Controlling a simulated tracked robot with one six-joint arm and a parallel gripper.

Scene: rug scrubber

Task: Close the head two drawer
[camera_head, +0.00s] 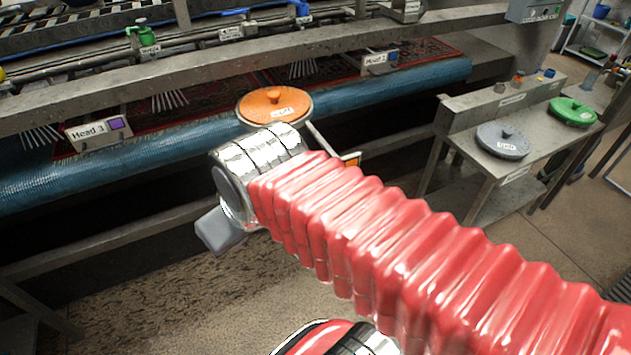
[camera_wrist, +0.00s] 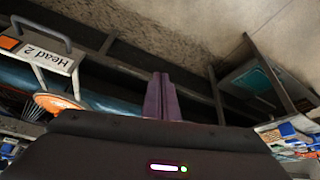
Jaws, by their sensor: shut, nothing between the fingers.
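In the wrist view, the head two drawer front (camera_wrist: 48,55) carries a white "Head 2" label, an orange square and a dark handle (camera_wrist: 40,32) at upper left. The drawer stands out from the machine on thin rails, with an orange disc (camera_wrist: 55,103) behind its front. In the head view, the orange disc (camera_head: 275,107) sits ahead of the blue roller; my arm hides most of the drawer front. My gripper (camera_wrist: 160,76) is shut and empty, apart from the drawer, which is left of the fingers in the wrist view.
The Head 3 front (camera_head: 98,132) sits close to the machine at left. Another labelled front (camera_head: 380,62) is at right. The blue roller (camera_head: 420,82) runs along the machine. A metal bench (camera_head: 525,170) with grey and green discs stands right. Floor is open before the machine.

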